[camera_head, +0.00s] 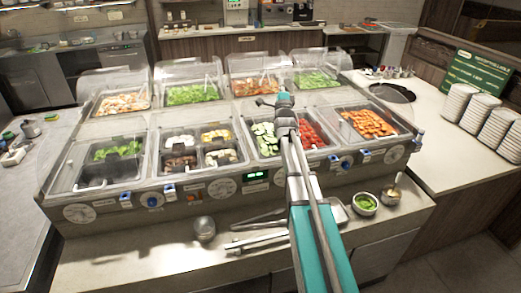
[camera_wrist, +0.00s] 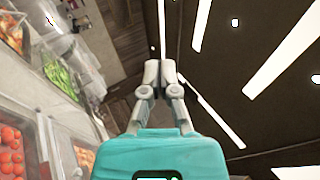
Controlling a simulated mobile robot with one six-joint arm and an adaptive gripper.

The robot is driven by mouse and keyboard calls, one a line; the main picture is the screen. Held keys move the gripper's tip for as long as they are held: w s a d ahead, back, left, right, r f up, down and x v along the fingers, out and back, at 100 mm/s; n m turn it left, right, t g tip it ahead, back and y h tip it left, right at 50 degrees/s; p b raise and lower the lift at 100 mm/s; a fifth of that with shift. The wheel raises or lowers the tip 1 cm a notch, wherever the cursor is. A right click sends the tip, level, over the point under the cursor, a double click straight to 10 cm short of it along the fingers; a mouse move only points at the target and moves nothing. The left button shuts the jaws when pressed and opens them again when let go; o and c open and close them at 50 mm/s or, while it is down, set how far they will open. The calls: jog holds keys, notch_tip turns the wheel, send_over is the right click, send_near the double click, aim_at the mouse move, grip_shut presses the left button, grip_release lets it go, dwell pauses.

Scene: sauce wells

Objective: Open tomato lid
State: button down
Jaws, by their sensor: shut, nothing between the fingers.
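The red tomatoes (camera_head: 309,134) lie in a front-row well of the counter, beside sliced cucumber, partly hidden by my arm. What look like the tomatoes also show at the lower left of the wrist view (camera_wrist: 10,150). I cannot make out the edge of a clear lid over them, so its state is unclear. My gripper (camera_head: 261,102) is raised above the counter near the back-row wells, left of the tomatoes, with its fingers pointing left. In the wrist view my gripper (camera_wrist: 158,72) is shut and empty, with ceiling lights beyond it.
Clear domed covers (camera_head: 180,74) stand over the back-row wells. Orange carrots (camera_head: 368,123) fill the well at right. Tongs (camera_head: 258,243), a metal cup (camera_head: 204,229) and a bowl of greens (camera_head: 365,204) sit on the front ledge. Plate stacks (camera_head: 458,103) stand at right.

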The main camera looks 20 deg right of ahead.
aim_at(259, 143)
jog(key=s+a+f+n+g+y, duration=0.1)
jog(key=s+a+f, duration=0.1)
jog(key=f, duration=0.1)
jog(key=s+a+f+n+g+b, duration=0.1)
jog(key=a+f+n+g, duration=0.1)
jog(key=f, duration=0.2)
jog(key=s+a+f+n+g+y+b, duration=0.1)
jog(key=s+a+f+n, duration=0.1)
jog(key=f, duration=0.2)
jog(key=shift+s+a+g+y, duration=0.1)
jog(key=shift+s+g+y, duration=0.2)
jog(key=shift+s+g, duration=0.1)
jog(key=s+a+f+n+g, duration=0.1)
jog(key=f, duration=0.1)
jog(key=s+a+f+n+g+y, duration=0.1)
jog(key=a+f+n+g, duration=0.1)
jog(key=s+a+f+n+g, duration=0.1)
jog(key=f, duration=0.2)
jog(key=shift+s+a+g+y, duration=0.3)
jog(key=shift+s+a, duration=0.05)
jog(key=shift+s+a+f+n+g, duration=0.4)
jog(key=shift+s+f+n, duration=0.15)
jog(key=shift+f, duration=0.2)
